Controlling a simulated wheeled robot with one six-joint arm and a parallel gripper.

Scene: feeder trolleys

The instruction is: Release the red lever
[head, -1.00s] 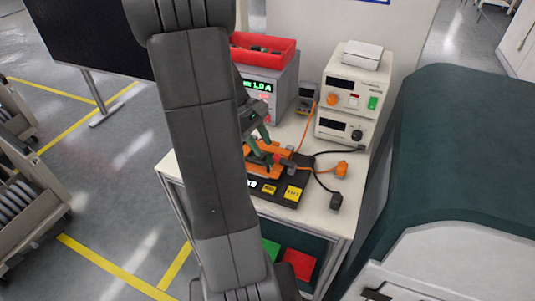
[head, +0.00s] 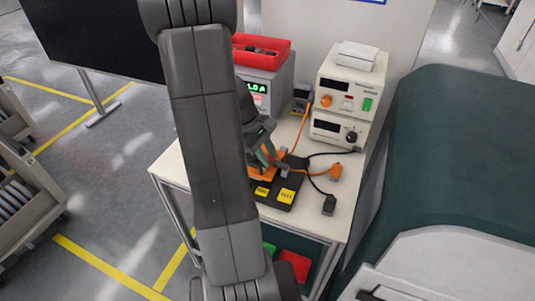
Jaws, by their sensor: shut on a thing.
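My gripper (head: 268,157), with greenish fingers, reaches down over the orange fixture (head: 262,174) on a black base on the bench. The fingers are at the top of the fixture and shut on what appears to be the red lever. The lever itself is almost wholly hidden by the fingers and my arm, so its angle cannot be told. My arm also covers the left part of the fixture.
The black base with yellow labels (head: 286,196) sits near the bench's front edge. Orange and black cables with an orange plug (head: 335,172) and a black plug (head: 329,205) lie to the right. White instruments (head: 345,95), a grey display unit (head: 265,90) and a red bin (head: 262,50) stand behind.

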